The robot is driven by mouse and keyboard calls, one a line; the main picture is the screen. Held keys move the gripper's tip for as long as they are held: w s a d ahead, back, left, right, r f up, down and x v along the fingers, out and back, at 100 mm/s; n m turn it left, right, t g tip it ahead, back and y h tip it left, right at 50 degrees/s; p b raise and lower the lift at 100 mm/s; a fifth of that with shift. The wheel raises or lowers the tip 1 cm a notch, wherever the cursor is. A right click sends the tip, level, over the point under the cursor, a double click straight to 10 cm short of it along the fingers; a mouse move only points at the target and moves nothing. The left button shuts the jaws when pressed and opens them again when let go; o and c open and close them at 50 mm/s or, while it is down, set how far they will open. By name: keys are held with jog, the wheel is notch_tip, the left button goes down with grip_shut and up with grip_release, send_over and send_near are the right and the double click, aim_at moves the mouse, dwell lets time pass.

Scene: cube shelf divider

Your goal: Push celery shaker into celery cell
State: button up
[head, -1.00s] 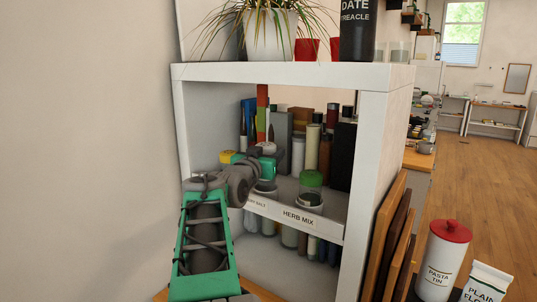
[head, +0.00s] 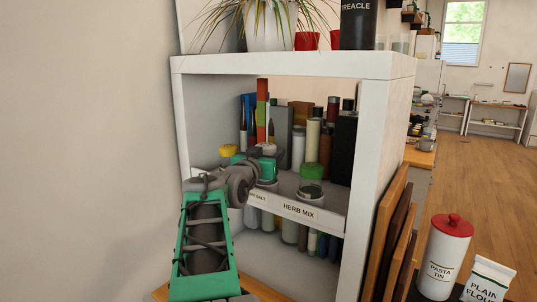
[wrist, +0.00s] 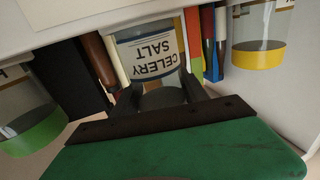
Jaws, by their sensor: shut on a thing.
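The celery salt shaker (wrist: 148,52), clear glass with a white label, shows upside down in the wrist view. It is between the two dark fingers of my gripper (wrist: 165,92), which is shut on it. In the head view my gripper (head: 266,166) reaches into the shelf and hides most of the shaker. The shaker's lower part (head: 267,184) shows near the shelf's front edge, behind the celery label strip (head: 257,197), whose first letters are hidden. I cannot tell its exact depth in the cell.
A green-lidded jar (head: 312,172) stands behind the HERB MIX label (head: 299,211). A yellow-lidded jar (head: 228,151) is on the other side. Several bottles, books and boxes (head: 283,130) stand behind. The shelf's white side post (head: 362,160) bounds the opening at right.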

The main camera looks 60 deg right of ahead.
jog(key=shift+f+b, duration=1.4)
jog(key=o, duration=1.6)
jog(key=shift+c, duration=0.2)
jog(key=shift+a+f+b, duration=0.15)
jog(key=shift+a+b, duration=0.2)
jog(key=a+b, duration=0.1)
jog(key=a, duration=0.1)
jog(key=a+b, duration=0.1)
jog(key=a, duration=0.1)
jog(key=shift+s+b, duration=0.2)
jog(key=shift+b, duration=0.15)
jog(key=shift+s+a, duration=0.1)
jog(key=shift+a, duration=0.1)
